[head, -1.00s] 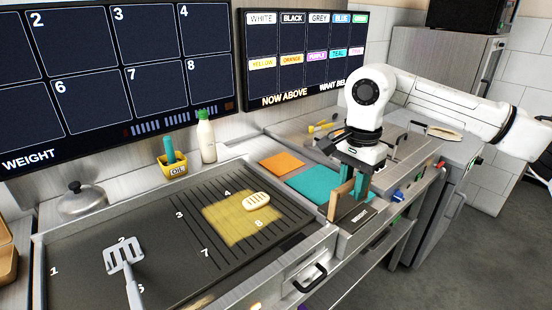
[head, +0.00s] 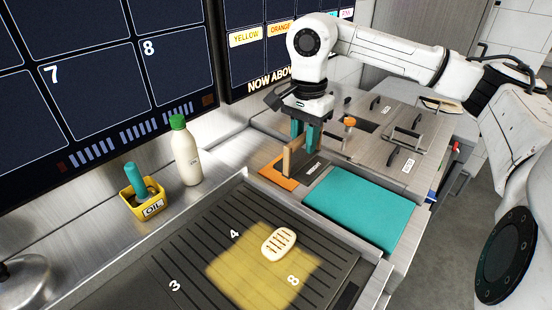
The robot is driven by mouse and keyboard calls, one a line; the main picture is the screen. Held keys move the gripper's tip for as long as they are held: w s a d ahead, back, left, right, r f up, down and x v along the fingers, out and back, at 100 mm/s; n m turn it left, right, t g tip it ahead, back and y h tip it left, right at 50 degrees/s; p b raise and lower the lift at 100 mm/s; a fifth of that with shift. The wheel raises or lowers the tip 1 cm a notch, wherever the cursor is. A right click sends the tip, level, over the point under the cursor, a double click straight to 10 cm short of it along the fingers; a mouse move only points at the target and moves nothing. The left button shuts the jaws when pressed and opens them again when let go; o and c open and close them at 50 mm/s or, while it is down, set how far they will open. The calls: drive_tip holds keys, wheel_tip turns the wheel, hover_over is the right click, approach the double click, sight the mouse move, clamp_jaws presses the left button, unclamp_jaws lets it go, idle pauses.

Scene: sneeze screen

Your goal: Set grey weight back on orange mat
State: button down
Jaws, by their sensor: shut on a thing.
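The grey weight (head: 314,168) is a flat dark plate marked WEIGHT with an upright wooden handle (head: 289,160). My gripper (head: 303,146) points down with its teal fingers shut on the handle. The weight is at the orange mat (head: 268,173), which shows to the left of and in front of the plate. The plate's right part appears to reach past the mat's visible area. I cannot tell whether the plate touches the mat or hangs just above it. The fingertips are partly hidden by the handle.
A teal mat (head: 360,208) lies in front and to the right. The griddle (head: 200,262) holds a pale slotted item (head: 279,244) on a yellow patch. An oil tub (head: 144,197) and a green-capped bottle (head: 186,152) stand at left. Lidded steel bins (head: 400,130) lie behind.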

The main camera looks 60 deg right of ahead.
drive_tip(key=shift+w+d+f+p, duration=0.9)
drive_tip(key=shift+w+d+f, duration=0.5)
drive_tip(key=shift+d+f, duration=0.65)
drive_tip(key=shift+w+d+f+p, duration=0.95)
drive_tip(key=shift+w+d+f, duration=0.5)
drive_tip(key=shift+d+f, duration=0.55)
drive_tip(key=shift+w+d+f+p, duration=0.9)
drive_tip(key=shift+w+d+f, duration=0.7)
drive_tip(key=shift+f, duration=0.7)
drive_tip(key=shift+s+d+f, duration=0.1)
drive_tip(key=shift+s+d, duration=0.05)
drive_tip(key=shift+s, duration=0.05)
drive_tip(key=c, duration=1.3)
unclamp_jaws()
drive_tip(key=shift+f, duration=0.15)
drive_tip(key=shift+c, duration=0.2)
drive_tip(key=o, duration=0.5)
drive_tip(key=shift+c, duration=0.2)
